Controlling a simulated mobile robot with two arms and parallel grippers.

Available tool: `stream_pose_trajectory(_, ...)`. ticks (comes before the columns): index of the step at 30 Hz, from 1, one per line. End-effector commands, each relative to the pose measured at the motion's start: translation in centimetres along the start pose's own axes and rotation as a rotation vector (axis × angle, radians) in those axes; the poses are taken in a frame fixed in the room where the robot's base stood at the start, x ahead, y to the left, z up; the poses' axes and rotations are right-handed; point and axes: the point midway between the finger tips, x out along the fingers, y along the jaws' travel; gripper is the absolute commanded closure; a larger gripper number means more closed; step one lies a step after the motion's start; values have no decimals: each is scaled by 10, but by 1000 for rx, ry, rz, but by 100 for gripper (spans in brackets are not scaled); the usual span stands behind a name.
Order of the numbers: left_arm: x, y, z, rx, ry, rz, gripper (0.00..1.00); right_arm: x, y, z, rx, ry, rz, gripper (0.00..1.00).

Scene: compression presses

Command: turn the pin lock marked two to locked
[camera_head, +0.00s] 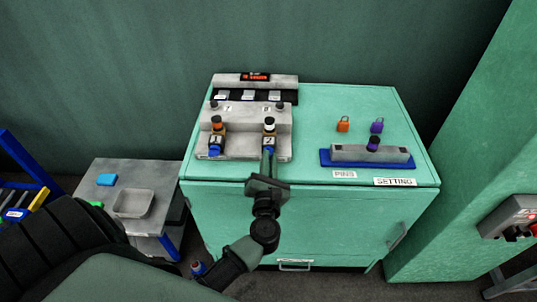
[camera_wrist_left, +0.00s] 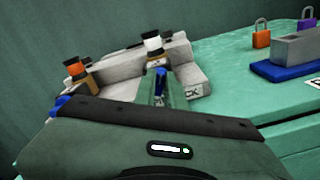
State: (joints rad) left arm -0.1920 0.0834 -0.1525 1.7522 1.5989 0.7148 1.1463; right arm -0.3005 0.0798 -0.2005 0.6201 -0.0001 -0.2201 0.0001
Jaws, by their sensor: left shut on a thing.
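The grey fixture (camera_head: 245,115) on the green cabinet carries two pin locks. The pin lock at its right (camera_wrist_left: 161,72) has a blue part, mostly hidden by my left gripper, below a white-and-black pin (camera_head: 269,124). That pin also shows in the wrist view (camera_wrist_left: 152,42). My left gripper (camera_head: 268,152) reaches in from the front and is shut on the blue part; its fingers also show in the wrist view (camera_wrist_left: 163,90). The left pin lock (camera_head: 216,144) is blue, below an orange-and-black pin (camera_head: 217,124). My right gripper is out of view.
A blue base with a grey block (camera_head: 370,154) and a purple-and-black pin stands right on the cabinet. Behind it are an orange padlock (camera_head: 343,124) and a purple padlock (camera_head: 377,126). A grey side table (camera_head: 165,180) holds a tray (camera_head: 133,203). The cabinet top between fixture and block is clear.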

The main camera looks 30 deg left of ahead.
Motion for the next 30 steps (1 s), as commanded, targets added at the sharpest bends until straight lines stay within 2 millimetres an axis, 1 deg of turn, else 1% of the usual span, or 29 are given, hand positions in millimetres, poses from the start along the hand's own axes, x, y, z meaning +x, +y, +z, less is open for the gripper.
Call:
stream_pose_trajectory(1, 0, 1, 3, 43, 4, -1, 100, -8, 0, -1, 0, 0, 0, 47)
stream_pose_trajectory(12, 0, -2, 2, 395, 2, -2, 100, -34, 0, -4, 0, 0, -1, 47)
stream_pose_trajectory(21, 0, -5, 0, 679, 2, -3, 100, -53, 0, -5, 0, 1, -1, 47)
stream_pose_trajectory(30, 0, -7, -2, 925, 1, -3, 100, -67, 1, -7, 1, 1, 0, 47)
